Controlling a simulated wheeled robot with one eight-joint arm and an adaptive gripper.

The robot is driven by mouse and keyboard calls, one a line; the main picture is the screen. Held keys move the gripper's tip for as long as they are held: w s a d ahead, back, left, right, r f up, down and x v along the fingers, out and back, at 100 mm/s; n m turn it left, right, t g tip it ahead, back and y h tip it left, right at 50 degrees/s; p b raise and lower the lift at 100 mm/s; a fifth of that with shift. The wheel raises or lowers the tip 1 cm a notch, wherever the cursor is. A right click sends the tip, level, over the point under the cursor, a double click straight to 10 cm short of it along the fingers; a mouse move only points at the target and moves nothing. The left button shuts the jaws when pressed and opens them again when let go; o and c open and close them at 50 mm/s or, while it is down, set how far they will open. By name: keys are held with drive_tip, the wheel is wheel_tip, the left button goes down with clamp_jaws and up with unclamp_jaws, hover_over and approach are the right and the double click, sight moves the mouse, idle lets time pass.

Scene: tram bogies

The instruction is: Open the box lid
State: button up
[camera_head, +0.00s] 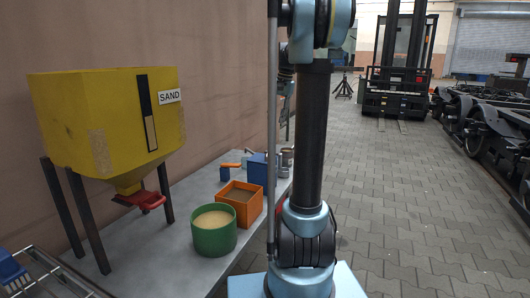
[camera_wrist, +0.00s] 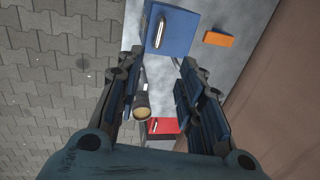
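A blue box (camera_wrist: 181,30) with a pale metal handle (camera_wrist: 158,31) is at the top of the wrist view. In the head view a blue box (camera_head: 259,168) stands at the far end of the grey table, partly behind my arm. Its lid edge cannot be made out. My gripper (camera_wrist: 160,68) is open and empty, its two fingers spread wide below the blue box in the wrist picture. No contact shows. In the head view my gripper is mostly hidden by my arm.
Between the fingers in the wrist view are a dark cylinder with a tan end (camera_wrist: 142,111) and a red object (camera_wrist: 163,126). An orange sand bin (camera_head: 240,208), green tub (camera_head: 213,240) and yellow hopper (camera_head: 105,115) are nearer.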

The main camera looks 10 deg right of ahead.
sight(270, 152)
drive_tip(key=a+f, duration=0.1)
drive_tip(key=f, duration=0.4)
drive_tip(key=w+a+f, duration=0.1)
drive_tip(key=f, duration=0.5)
drive_tip(key=w+f, duration=0.1)
drive_tip(key=f, duration=0.5)
drive_tip(key=shift+a, duration=0.4)
